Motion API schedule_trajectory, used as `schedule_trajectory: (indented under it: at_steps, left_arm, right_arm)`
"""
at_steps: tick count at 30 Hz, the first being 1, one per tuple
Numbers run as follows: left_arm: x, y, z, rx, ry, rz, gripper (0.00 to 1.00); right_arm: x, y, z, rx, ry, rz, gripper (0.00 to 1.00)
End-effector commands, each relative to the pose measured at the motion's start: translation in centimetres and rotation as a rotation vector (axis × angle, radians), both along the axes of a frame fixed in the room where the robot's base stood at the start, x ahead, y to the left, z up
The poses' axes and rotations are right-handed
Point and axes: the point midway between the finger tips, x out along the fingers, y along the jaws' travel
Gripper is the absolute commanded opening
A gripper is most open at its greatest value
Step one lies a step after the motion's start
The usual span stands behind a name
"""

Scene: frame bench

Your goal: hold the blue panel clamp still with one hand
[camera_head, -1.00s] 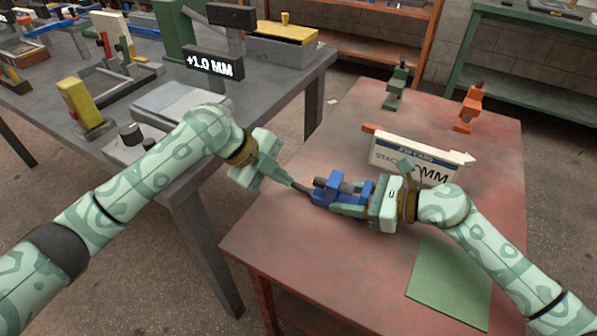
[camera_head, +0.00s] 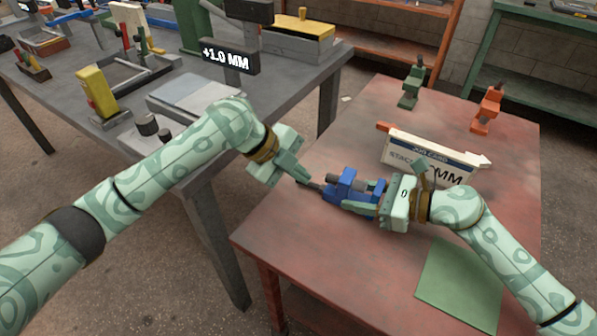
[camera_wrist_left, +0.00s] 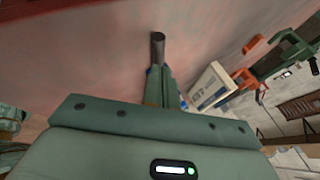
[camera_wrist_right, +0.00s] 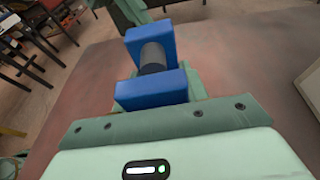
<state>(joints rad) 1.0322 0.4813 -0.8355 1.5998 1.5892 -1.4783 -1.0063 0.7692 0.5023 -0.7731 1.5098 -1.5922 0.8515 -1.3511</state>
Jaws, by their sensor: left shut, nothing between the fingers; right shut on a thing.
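The blue panel clamp (camera_head: 344,184) lies on the red bench top. It has a grey cylinder between two blue blocks, clear in the right wrist view (camera_wrist_right: 152,92). My right gripper (camera_head: 368,194) is shut on the clamp from the right side. My left gripper (camera_head: 306,180) is shut and empty, with its tips beside the dark rod (camera_head: 314,186) at the clamp's left end. In the left wrist view the rod (camera_wrist_left: 158,46) stands just past the shut fingers (camera_wrist_left: 164,84); I cannot tell whether they touch it.
A white job card sign (camera_head: 428,158) stands behind the clamp. A green clamp (camera_head: 411,86) and an orange clamp (camera_head: 486,108) stand at the bench's back. A green mat (camera_head: 458,284) lies front right. A grey table (camera_head: 212,180) with a +1.0 MM display (camera_head: 230,56) is at left.

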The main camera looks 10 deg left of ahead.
Motion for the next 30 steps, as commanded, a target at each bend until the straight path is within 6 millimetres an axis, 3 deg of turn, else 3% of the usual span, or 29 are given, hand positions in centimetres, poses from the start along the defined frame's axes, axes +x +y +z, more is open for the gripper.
schedule_trajectory:
  at_steps: [5,11,21,30]
  left_arm:
    - [-0.3,0.1,0.6,0.000,-0.002,0.000,0.00]
    - [-2.1,0.8,3.4,0.002,-0.006,-0.002,0.00]
    - [-3.3,6.7,7.7,0.001,-0.001,0.003,0.00]
    - [-3.8,8.6,9.1,0.000,0.001,0.000,0.00]
  right_arm:
    - [-0.1,0.0,-0.2,-0.001,0.003,0.000,0.31]
    - [0.0,0.0,-0.2,-0.001,0.003,0.000,0.31]
    - [0.0,0.0,-0.2,-0.002,0.002,0.001,0.31]
    - [0.0,0.0,-0.1,-0.002,0.002,0.001,0.31]
